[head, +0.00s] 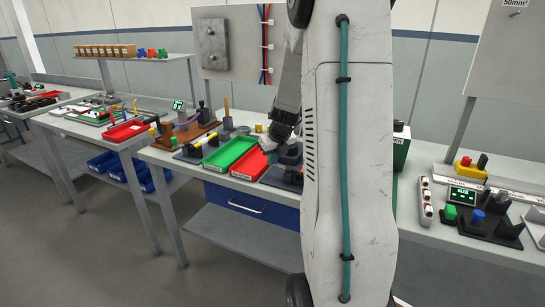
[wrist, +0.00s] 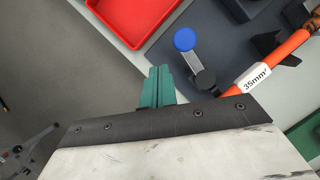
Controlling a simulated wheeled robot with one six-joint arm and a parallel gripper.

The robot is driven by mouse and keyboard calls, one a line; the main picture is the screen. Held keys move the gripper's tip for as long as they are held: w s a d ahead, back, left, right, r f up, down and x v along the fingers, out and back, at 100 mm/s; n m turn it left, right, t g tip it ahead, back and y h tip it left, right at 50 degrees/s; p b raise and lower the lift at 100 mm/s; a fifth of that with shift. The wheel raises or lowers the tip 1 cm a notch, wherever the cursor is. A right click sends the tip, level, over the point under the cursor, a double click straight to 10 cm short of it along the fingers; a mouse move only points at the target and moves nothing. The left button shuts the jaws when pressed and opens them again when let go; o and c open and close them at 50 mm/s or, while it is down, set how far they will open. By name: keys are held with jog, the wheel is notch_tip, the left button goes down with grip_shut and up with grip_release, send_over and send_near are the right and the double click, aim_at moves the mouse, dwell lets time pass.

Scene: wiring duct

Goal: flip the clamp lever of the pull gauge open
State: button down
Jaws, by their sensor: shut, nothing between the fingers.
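In the wrist view, the clamp lever (wrist: 193,55) is a short grey bar with a round blue knob at its far end and a black pivot at its near end. It lies over the dark grey base of the pull gauge (wrist: 225,50). An orange cable (wrist: 287,52) with a white 35mm² label runs beside it to the right. My gripper (wrist: 161,72), with teal fingers, is shut and empty, just left of the lever and apart from it. In the head view, my arm hides most of this spot; part of the dark base (head: 284,179) shows.
A red tray (head: 252,164) and a green tray (head: 229,153) are left of the dark base. The red tray also shows at the top of the wrist view (wrist: 138,18). The bench edge and grey floor (wrist: 60,70) lie to the left there.

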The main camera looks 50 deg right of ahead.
jog(key=s+a+r, duration=0.3)
jog(key=a+r, duration=0.2)
jog(key=r, duration=0.4)
jog(key=shift+r, duration=0.15)
jog(key=s+a+r+m+g, duration=0.1)
jog(key=s+a+m, duration=0.6)
jog(key=a+m, duration=0.3)
jog(key=s+a+r+m+g+y, duration=0.1)
jog(key=s+a+r+m, duration=0.1)
jog(key=s+a+m, duration=0.5)
jog(key=s+a+r+m, duration=0.1)
jog(key=s+a+m, duration=0.6)
jog(key=a+m, duration=0.7)
jog(key=shift+a+r+m+g, duration=0.15)
jog(key=shift+a+m+g, duration=0.1)
jog(key=shift+m+g, duration=0.25)
